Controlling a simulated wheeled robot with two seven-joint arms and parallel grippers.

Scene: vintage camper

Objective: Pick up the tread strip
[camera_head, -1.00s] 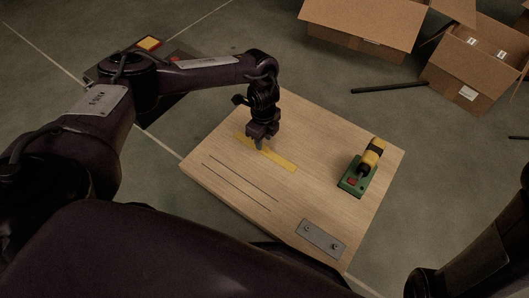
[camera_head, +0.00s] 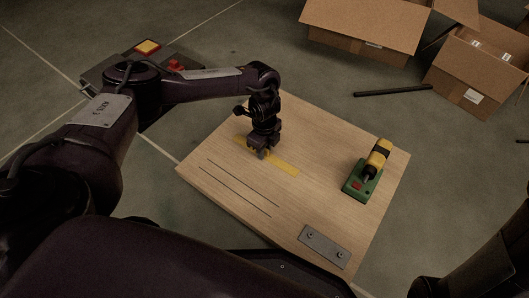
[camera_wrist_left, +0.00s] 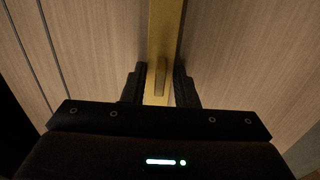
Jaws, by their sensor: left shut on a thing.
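The tread strip (camera_head: 284,166) is a long flat yellow strip at the middle of a wooden board (camera_head: 222,160). It appears to lie flat on the board. My left gripper (camera_head: 262,156) points down over the strip and hides part of it. In the left wrist view the strip (camera_wrist_left: 165,28) runs up the picture, with a small raised tab on it. The fingers of my left gripper (camera_wrist_left: 160,84) stand on both sides of the tab, shut on the strip. My right gripper is out of view.
A yellow and green tool (camera_head: 375,160) stands at the board's right side. A grey metal plate (camera_head: 325,246) lies near its front corner. Two thin dark lines (camera_head: 240,187) run beside the strip. Cardboard boxes (camera_head: 365,27) and a black bar (camera_head: 392,90) are on the floor beyond.

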